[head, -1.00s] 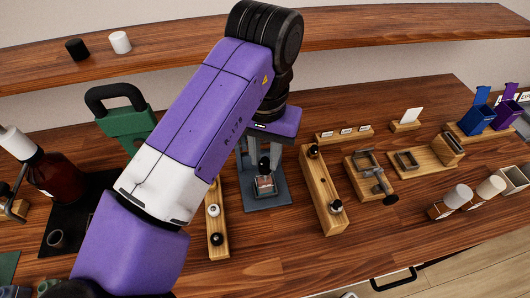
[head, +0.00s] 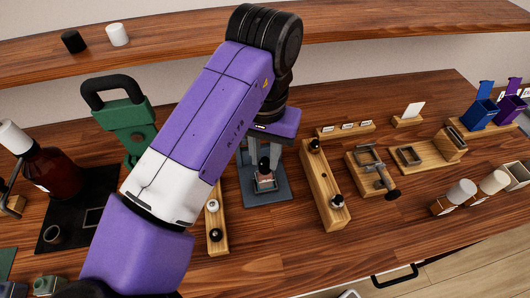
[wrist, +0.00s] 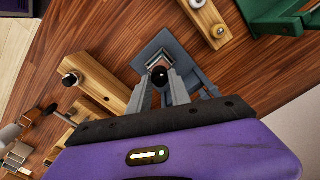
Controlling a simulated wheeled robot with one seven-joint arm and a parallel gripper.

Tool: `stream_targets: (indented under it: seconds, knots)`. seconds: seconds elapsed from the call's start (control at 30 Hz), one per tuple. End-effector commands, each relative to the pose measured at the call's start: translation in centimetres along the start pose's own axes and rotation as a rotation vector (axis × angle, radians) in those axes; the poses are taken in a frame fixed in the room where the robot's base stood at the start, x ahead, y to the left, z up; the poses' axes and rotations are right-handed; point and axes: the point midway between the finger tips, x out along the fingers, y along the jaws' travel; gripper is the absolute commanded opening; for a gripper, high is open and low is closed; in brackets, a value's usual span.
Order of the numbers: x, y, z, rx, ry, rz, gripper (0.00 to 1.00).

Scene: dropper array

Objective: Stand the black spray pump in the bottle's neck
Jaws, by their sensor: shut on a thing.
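The black spray pump (head: 264,164) is upright between my gripper's fingers, directly over the small bottle (head: 265,183) in the grey stand (head: 281,191). In the wrist view the pump's round black top (wrist: 159,74) shows between the tips of my gripper (wrist: 161,83), which is shut on it. The pump's lower end meets or nearly meets the bottle's neck in the head view. I cannot tell whether it is inside the neck. The fingers partly hide the bottle.
A wooden rack (head: 326,190) with black-topped pieces stands to the right, and another (head: 218,236) to the left. A wooden clamp fixture (head: 361,177) is farther right. A green press (head: 126,118) and a brown bottle (head: 55,175) are at the left.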

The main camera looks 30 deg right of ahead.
Motion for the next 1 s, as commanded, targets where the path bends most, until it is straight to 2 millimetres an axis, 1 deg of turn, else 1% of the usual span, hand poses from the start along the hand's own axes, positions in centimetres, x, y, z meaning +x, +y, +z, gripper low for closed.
stream_targets:
  seconds: [0.2, 0.23, 0.33, 0.37, 0.63, 0.73, 0.87, 1.0]
  knots:
    - [0.1, 0.0, 0.0, 0.000, 0.000, 0.000, 0.00]
    - [0.1, 0.0, 0.0, 0.000, 0.000, 0.000, 0.28]
    - [0.1, 0.0, 0.0, 0.000, 0.000, 0.000, 0.47]
    - [0.1, 0.0, 0.0, 0.000, 0.000, 0.000, 0.49]
    - [0.1, 0.0, 0.0, 0.000, 0.000, 0.000, 0.49]
    - [-0.4, 0.0, 0.0, 0.000, 0.001, -0.001, 0.49]
    - [-2.1, 0.0, -0.1, 0.001, 0.001, -0.002, 0.49]
    - [-4.5, 0.0, -0.1, 0.001, 0.001, -0.002, 0.49]
